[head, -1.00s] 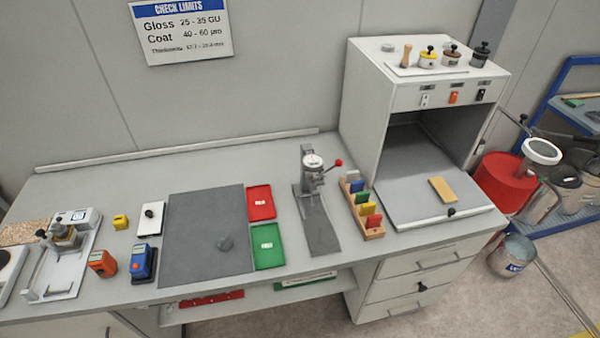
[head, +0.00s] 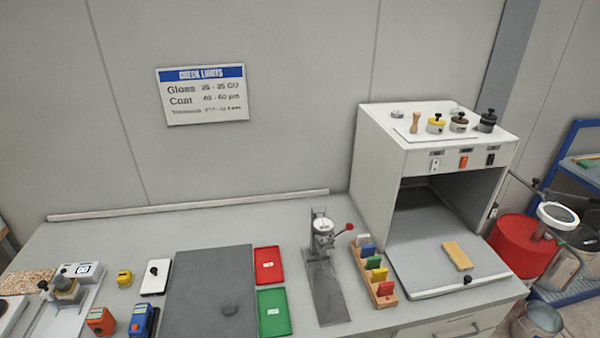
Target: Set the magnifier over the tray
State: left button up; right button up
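A grey tray (head: 428,276) with a small black knob extends from the cabinet's open front. A tan block (head: 457,255) lies on it. The magnifier is to the right of this tray, not above it. A small red tray (head: 268,257) and a green tray (head: 274,300) lie on the bench. Neither of my grippers is in view.
The white cabinet (head: 372,150) has several knobbed pots on top. A gauge stand (head: 322,240) and a wooden rack (head: 388,298) of coloured pieces stand left of the tray. A red drum (head: 510,240) and metal cans crowd the floor at the right.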

aim_at(574, 219)
jog(key=z, duration=1.5)
jog(key=l, duration=0.1)
jog(key=i, duration=0.05)
